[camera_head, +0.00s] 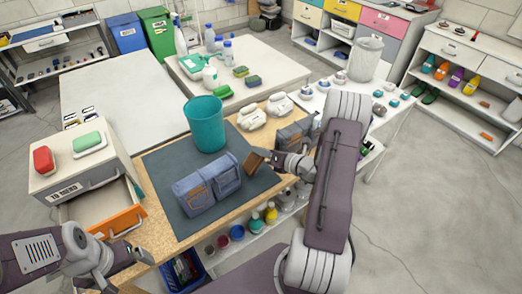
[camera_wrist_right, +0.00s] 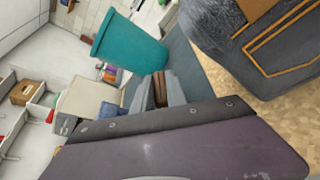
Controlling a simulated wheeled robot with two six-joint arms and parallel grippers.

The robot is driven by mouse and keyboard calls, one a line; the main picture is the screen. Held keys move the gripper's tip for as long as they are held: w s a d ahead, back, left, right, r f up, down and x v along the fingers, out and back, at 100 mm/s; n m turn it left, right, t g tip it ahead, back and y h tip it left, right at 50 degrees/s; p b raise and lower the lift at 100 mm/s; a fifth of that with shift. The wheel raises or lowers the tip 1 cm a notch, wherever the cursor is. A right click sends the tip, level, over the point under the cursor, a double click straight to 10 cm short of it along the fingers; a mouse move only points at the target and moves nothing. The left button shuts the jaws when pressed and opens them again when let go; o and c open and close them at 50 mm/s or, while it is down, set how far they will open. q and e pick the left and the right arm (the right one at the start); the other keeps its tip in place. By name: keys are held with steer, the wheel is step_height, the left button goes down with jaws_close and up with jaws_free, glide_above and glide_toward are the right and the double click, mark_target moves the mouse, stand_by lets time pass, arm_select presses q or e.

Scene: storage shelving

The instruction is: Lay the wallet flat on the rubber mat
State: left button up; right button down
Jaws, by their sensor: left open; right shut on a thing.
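The brown wallet (camera_head: 256,160) is in my right gripper (camera_head: 274,158), above the right edge of the dark grey rubber mat (camera_head: 163,167). The wallet is tilted. Whether it touches the mat, I cannot tell. In the right wrist view a brown strip of the wallet (camera_wrist_right: 160,92) shows between the grey fingers of the right gripper (camera_wrist_right: 165,94). The mat lies on a wooden-topped bench. My left gripper (camera_head: 128,258) is open at the lower left, by the drawer unit, away from the mat.
A teal bin (camera_head: 205,124) stands at the back of the mat. A blue denim bag (camera_head: 207,186) sits at the mat's front middle. An orange-fronted drawer (camera_head: 118,220) stands open at left.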

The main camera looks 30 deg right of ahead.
steer(key=shift+f, duration=0.2)
steer(key=c, duration=1.3)
jaws_free()
steer(key=v, duration=0.9)
steer(key=shift+d, duration=0.1)
